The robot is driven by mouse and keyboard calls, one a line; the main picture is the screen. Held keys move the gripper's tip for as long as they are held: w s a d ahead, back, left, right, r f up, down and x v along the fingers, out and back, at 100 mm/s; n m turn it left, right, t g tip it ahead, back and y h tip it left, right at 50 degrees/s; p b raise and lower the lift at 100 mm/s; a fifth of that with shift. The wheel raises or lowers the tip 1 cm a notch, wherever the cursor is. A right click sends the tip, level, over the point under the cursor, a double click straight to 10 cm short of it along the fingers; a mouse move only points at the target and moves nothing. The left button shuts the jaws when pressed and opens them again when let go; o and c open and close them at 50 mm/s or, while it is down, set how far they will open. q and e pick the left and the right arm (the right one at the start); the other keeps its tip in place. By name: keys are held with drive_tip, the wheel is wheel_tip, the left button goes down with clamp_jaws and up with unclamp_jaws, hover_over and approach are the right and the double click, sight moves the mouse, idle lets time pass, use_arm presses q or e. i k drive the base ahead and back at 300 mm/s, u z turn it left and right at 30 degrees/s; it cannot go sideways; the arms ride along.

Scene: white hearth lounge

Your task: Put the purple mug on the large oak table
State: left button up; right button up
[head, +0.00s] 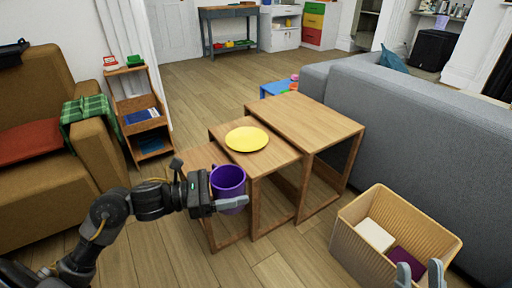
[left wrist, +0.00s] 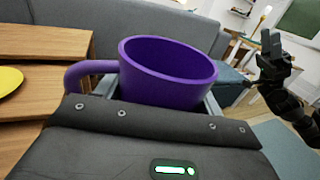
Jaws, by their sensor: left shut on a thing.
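The purple mug (head: 229,180) is upright in my left gripper (head: 232,203), which is shut on it. In the left wrist view the mug (left wrist: 168,72) has its open top up and its handle to the left. It is held in front of the nested oak tables. The large oak table (head: 320,118) is the tallest one, behind and right of the mug, and its top is bare. My right gripper (head: 419,273) is at the bottom right with its two fingertips apart, nothing between them. It also shows in the left wrist view (left wrist: 270,50).
A yellow plate (head: 247,139) lies on the middle table (head: 275,158). The smallest table (head: 197,158) is partly hidden by my left arm. A ribbed bin (head: 350,246) with items stands at right, a grey sofa (head: 410,110) beyond it. An armchair (head: 50,190) stands left.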

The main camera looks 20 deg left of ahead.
sight(277, 110)
drive_tip(key=u, duration=0.35)
drive_tip(key=i, duration=1.4)
drive_tip(key=z, duration=0.65)
drive_tip(key=i, duration=0.3)
drive_tip(key=z, duration=0.35)
